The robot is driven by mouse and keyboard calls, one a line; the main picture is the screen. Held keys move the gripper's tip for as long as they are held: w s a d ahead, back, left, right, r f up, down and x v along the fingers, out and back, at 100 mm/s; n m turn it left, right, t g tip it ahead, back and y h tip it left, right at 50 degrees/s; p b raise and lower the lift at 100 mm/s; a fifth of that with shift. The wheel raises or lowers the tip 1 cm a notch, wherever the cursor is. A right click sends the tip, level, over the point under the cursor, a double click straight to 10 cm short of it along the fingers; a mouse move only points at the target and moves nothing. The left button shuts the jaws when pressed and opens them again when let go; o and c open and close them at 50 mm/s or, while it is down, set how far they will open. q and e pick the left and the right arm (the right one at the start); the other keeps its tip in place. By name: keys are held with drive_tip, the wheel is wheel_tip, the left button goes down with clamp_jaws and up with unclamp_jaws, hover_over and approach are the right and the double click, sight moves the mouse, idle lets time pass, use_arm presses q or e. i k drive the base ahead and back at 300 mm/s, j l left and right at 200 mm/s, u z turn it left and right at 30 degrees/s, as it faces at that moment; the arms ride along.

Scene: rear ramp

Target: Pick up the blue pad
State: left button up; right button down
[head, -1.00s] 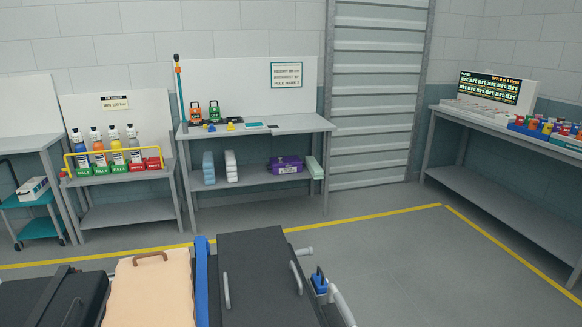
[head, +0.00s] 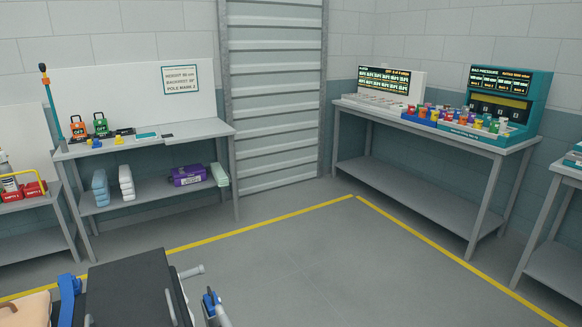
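A light-blue padded item (head: 100,187), which may be the blue pad, stands upright on the lower shelf of the grey bench (head: 150,197) at the left. A similar white item (head: 126,182) stands just to its right. I cannot tell whether the light-blue item is one piece or a stack. Neither of my grippers shows in the head view.
A black padded stretcher (head: 128,292) with a blue strap (head: 68,296) fills the lower left foreground. A purple case (head: 187,175) lies on the same shelf. A second bench (head: 420,196) stands at the right. The floor (head: 310,265) between is clear.

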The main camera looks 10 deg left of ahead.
sight(96, 144)
drive_tip(key=i+l+z, duration=0.65)
drive_tip(key=z, duration=0.15)
drive_tip(key=i+l+u, duration=0.15)
drive_tip(key=i, duration=0.2)
drive_tip(key=i+l+u, duration=0.2)
drive_tip(key=i, duration=0.2)
drive_tip(key=i+l+u, duration=0.15)
drive_tip(key=i, duration=0.2)
drive_tip(key=i+j+u, duration=0.1)
drive_tip(key=i+u, duration=1.2)
drive_tip(key=i, duration=0.35)
drive_tip(key=i+u, duration=0.3)
drive_tip(key=i, duration=0.35)
drive_tip(key=i+u, duration=0.2)
drive_tip(key=i, duration=0.45)
drive_tip(key=i+l+u, duration=0.1)
drive_tip(key=i+u, duration=0.15)
drive_tip(key=i, duration=0.35)
drive_tip(key=i+j+u, duration=0.1)
drive_tip(key=i+j, duration=0.15)
drive_tip(key=i, duration=0.3)
drive_tip(key=i+j+u, duration=0.1)
drive_tip(key=i, duration=0.5)
drive_tip(key=i+j+z, duration=0.2)
drive_tip(key=i+j, duration=0.15)
drive_tip(key=j, duration=0.25)
drive_tip(key=i+j+z, duration=0.1)
drive_tip(key=j, duration=0.2)
drive_tip(key=i, duration=0.05)
